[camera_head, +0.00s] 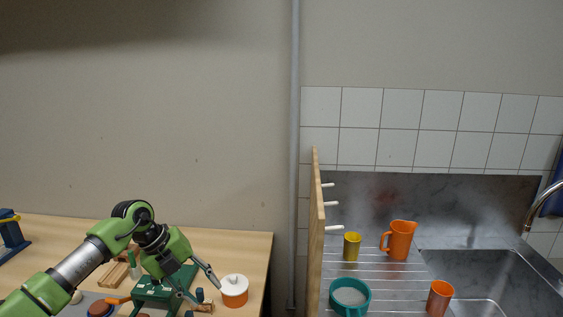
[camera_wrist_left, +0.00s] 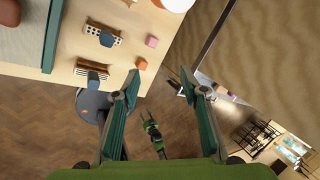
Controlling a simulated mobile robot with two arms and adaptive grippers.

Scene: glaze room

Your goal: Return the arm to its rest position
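My left arm comes in from the left over the wooden table. Its left gripper (camera_head: 207,290) points down and to the right, beside an orange pot with a white lid (camera_head: 234,292). In the left wrist view the gripper's two fingers (camera_wrist_left: 170,88) stand wide apart with nothing between them. Floor shows beyond the gap. The right gripper does not show in the head view.
The wooden table (camera_head: 235,245) holds a green box (camera_head: 155,293) under the gripper and several small items. To the right, a wooden board with pegs (camera_head: 317,240) stands upright beside a drying rack with a yellow cup (camera_head: 352,246), orange jug (camera_head: 399,241), orange cup (camera_head: 440,298) and teal pot (camera_head: 350,306).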

